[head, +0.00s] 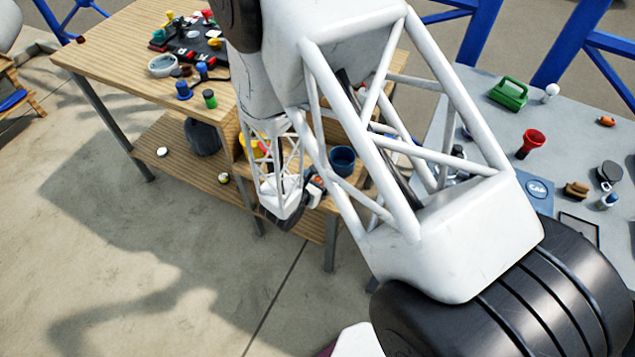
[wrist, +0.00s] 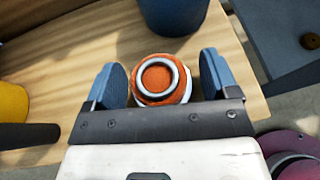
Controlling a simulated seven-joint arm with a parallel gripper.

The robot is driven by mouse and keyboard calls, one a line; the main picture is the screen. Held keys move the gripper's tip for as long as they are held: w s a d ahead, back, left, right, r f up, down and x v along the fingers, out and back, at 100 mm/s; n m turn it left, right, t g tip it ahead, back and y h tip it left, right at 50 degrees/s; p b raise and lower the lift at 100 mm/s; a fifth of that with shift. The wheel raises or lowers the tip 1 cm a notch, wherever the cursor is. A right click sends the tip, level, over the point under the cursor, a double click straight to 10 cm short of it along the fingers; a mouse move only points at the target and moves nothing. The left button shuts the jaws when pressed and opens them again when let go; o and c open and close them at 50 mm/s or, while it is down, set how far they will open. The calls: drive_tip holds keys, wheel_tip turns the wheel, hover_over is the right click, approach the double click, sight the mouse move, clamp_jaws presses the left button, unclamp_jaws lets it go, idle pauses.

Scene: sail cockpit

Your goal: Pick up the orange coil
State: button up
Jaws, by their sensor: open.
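The orange coil (wrist: 161,82) shows in the wrist view as a round orange thing with a pale ring on top, on the wooden shelf (wrist: 75,55). My gripper (wrist: 162,76) is open, with one blue finger to the left of the coil and one to the right. The coil is between the fingers, with a small gap on each side. Its lower edge is partly hidden by the gripper's dark front bar. In the head view my arm covers much of the shelf, and the coil is hard to make out there.
A blue pot (wrist: 172,10) stands on the shelf just beyond the coil; it also shows in the head view (head: 343,160). A yellow thing (wrist: 12,103) is at the left. The shelf's edge (wrist: 245,75) is close on the right. A wooden table (head: 120,50) with several items stands at left.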

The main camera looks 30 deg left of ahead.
drive_tip(key=shift+w, duration=0.1)
idle(0.5)
drive_tip(key=c, duration=0.9)
